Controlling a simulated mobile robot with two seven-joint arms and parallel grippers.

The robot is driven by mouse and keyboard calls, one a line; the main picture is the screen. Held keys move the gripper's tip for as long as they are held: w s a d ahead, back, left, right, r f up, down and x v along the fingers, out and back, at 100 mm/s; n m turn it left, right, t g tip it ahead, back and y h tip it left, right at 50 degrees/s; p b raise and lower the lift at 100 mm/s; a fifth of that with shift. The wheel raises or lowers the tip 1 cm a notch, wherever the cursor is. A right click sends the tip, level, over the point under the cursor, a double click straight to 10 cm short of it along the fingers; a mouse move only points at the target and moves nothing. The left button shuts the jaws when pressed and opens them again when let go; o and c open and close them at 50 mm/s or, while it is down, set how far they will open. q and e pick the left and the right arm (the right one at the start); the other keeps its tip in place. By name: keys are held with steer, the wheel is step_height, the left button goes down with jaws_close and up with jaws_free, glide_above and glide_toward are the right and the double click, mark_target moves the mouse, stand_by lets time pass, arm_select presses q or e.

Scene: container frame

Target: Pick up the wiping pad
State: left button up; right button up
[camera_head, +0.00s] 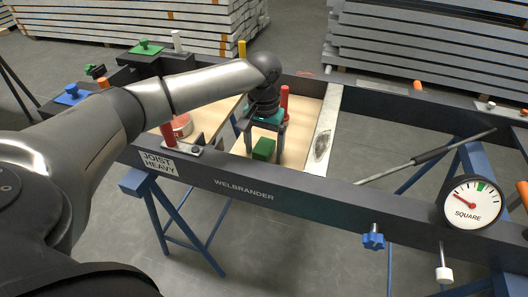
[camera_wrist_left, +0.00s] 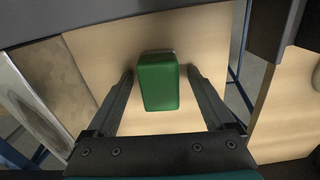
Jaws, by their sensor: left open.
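The wiping pad is a small green block (camera_head: 263,149) on a light wooden panel inside the dark frame. It also shows in the left wrist view (camera_wrist_left: 158,84), where it lies between the two fingers with a gap on each side. My left gripper (camera_head: 264,143) is open and points down over the pad, its fingers on either side of it. In the left wrist view the gripper (camera_wrist_left: 160,80) holds nothing. I cannot tell the fingers' exact height above the panel. My right gripper is not in view.
The dark frame's front rail (camera_head: 245,190) runs close in front of the pad. A red post (camera_head: 284,98) stands behind it and a metal strip (camera_head: 322,130) lies to its right. A red round item (camera_head: 181,124) sits to the left. The frame's right section is open to the floor.

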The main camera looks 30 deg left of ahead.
arm_select(q)
steer(key=shift+c, duration=0.3)
jaws_close()
stand_by(0.4)
